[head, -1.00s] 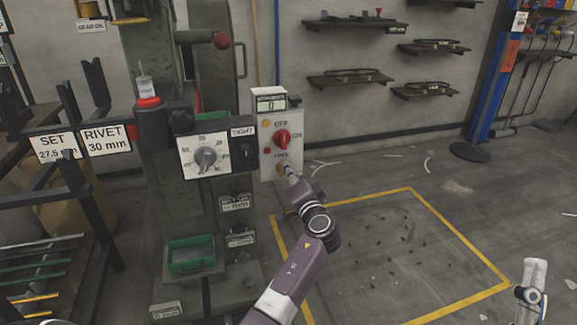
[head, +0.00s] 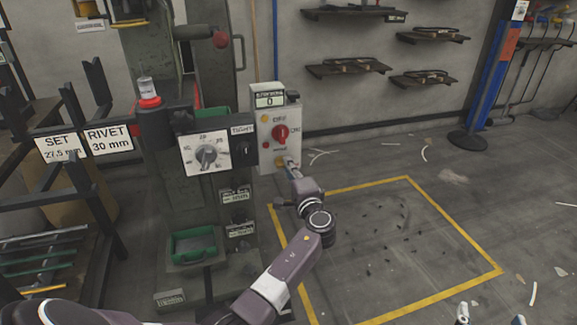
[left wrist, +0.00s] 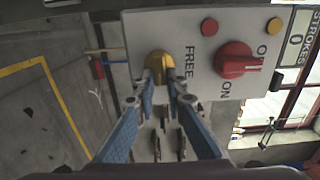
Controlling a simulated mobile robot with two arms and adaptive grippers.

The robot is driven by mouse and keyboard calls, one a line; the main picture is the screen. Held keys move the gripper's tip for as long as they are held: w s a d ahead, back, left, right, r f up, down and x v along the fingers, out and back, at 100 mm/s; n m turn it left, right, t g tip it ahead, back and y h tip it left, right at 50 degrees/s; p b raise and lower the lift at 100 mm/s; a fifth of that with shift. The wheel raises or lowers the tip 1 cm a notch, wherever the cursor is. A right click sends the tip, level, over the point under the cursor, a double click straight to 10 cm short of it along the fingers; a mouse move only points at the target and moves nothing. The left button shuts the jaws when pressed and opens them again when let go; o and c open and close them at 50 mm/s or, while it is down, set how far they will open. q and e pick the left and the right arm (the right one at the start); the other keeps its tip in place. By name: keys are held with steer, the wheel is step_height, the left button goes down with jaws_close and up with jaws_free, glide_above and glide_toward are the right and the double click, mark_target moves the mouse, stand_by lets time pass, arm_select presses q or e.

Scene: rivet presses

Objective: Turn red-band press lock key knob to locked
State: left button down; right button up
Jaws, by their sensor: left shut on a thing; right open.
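The press with the red band (head: 149,102) stands left of centre in the head view. Its pale control box (head: 268,152) carries a red switch (head: 281,133), also seen in the left wrist view (left wrist: 236,61). Below that is the yellow lock key knob (left wrist: 158,65), beside the word FREE (left wrist: 189,63). My left gripper (left wrist: 161,82) is shut on the knob, a fingertip at each side; in the head view the gripper (head: 291,168) partly hides it. My right gripper (head: 490,316) is open and empty at the bottom edge, mostly out of frame.
A dial panel (head: 205,154) adjoins the control box on the left. A green tray (head: 194,245) sits low on the press. A black rack (head: 60,190) stands at left. The yellow-outlined floor area (head: 410,180) is free except for small scattered bits.

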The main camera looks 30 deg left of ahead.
arm_select(q)
steer(key=shift+w+r, duration=0.1)
steer(key=c, duration=2)
jaws_free()
steer(key=shift+o, duration=0.2)
steer(key=shift+d, duration=0.15)
steer(key=v, duration=1.2)
